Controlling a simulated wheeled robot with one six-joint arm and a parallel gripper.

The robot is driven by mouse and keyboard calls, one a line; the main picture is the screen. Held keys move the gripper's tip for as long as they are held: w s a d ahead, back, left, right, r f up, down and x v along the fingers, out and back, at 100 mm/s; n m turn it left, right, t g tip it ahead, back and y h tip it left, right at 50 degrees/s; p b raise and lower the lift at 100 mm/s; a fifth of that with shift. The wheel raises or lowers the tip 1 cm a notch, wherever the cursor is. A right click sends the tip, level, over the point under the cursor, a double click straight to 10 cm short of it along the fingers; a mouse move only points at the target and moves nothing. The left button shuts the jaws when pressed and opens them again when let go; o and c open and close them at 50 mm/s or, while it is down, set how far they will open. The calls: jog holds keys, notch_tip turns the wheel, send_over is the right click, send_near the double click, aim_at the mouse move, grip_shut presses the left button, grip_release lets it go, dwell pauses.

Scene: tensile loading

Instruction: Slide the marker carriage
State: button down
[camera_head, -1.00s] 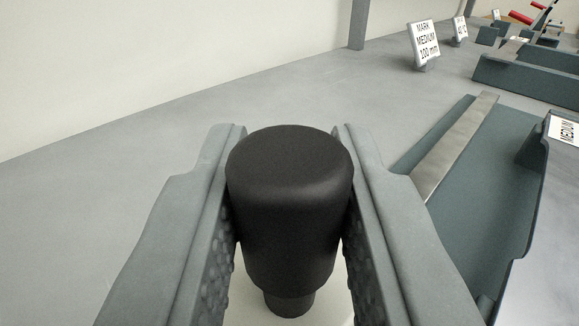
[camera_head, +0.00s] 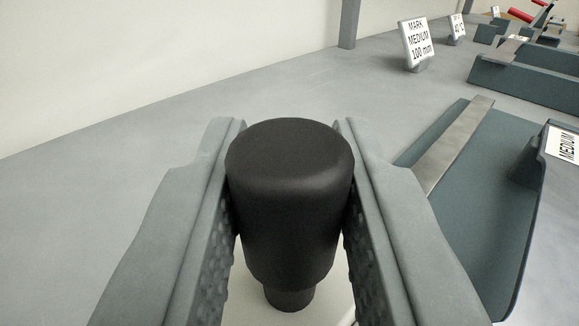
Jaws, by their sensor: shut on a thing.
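A black knob (camera_head: 290,200) stands upright in the middle of the view, with a narrower neck below it. My gripper (camera_head: 290,165) is shut on the knob, with one grey finger against each side. A pale surface (camera_head: 322,306) shows under the neck between the fingers; it looks like part of the marker carriage, most of which is hidden by the fingers and knob.
A dark teal tray (camera_head: 500,200) with a flat metal strip (camera_head: 455,145) lies close on the right, beside a "MEDIUM" label (camera_head: 568,144). A sign reading "MARK MEDIUM 100 mm" (camera_head: 418,40) stands farther back. More teal fixtures (camera_head: 525,82) stand behind. The grey bench (camera_head: 110,200) at left is clear.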

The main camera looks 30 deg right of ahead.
jog(key=c, duration=1.2)
grip_release()
jog(key=v, duration=1.7)
jog(key=shift+s, duration=0.2)
